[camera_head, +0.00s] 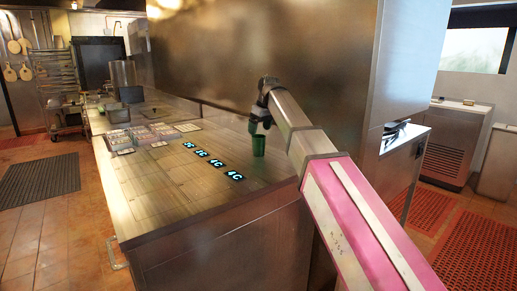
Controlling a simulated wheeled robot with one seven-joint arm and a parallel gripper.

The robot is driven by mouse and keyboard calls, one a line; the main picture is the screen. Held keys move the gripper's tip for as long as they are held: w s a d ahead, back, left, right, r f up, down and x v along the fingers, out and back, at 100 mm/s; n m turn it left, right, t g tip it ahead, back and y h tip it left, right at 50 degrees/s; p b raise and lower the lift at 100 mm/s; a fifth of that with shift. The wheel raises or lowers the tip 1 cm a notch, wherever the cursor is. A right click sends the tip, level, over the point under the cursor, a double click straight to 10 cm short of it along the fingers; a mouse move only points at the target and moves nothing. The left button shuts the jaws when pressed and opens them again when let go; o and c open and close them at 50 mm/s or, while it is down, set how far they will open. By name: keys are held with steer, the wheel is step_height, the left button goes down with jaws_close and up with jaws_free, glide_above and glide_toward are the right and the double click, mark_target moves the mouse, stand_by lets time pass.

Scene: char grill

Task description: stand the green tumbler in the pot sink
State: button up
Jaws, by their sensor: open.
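The green tumbler (259,147) stands upright on the steel counter, close to the base of the tall steel panel. My gripper (260,128) points down directly over the tumbler, with its fingers open near the rim. From this view I cannot tell whether the fingertips reach beside the rim or stop just above it. Nothing shows lifted in the gripper. I cannot make out the pot sink with certainty; the far end of the counter is small and cluttered.
The steel counter (160,190) runs away to the far left. Several dark tiles with glowing symbols (217,163) lie left of the tumbler. Small trays (155,133) lie farther back. The tall steel panel (330,70) stands behind my arm. Open floor lies left of the counter.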

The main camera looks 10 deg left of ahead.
mark_target(258, 141)
steer(key=x, duration=0.7)
steer(key=shift+w+d+f, duration=0.2)
steer(key=shift+w+f, duration=0.05)
steer(key=shift+w, duration=0.1)
steer(key=c, duration=1.1)
steer(key=shift+r, duration=0.15)
